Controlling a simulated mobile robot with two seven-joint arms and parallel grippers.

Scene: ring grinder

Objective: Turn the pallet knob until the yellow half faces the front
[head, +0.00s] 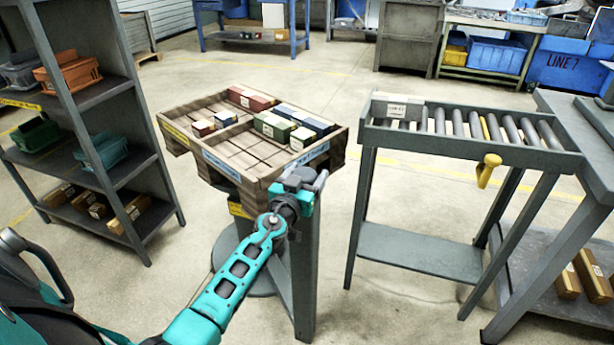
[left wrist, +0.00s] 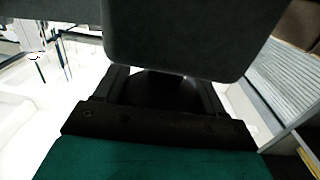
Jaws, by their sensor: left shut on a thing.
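The wooden pallet (head: 245,165) stands in the middle of the head view on a round grey base (head: 228,262). It is split into sections. A yellow strip (head: 175,133) is on its left side, and blue strips (head: 221,165) are on the sides toward me and to the right. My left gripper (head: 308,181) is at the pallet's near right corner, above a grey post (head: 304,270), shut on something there. The gripper hides the pallet knob in the head view. In the left wrist view, a dark block fills the top and the grip is unclear. My right gripper is not in view.
Red, green and blue boxes (head: 273,126) sit in the pallet's far sections; the near section is bare. A grey shelf (head: 140,165) with bins stands left. A roller conveyor (head: 480,148) with a yellow handle (head: 487,170) stands right. Floor shows between them.

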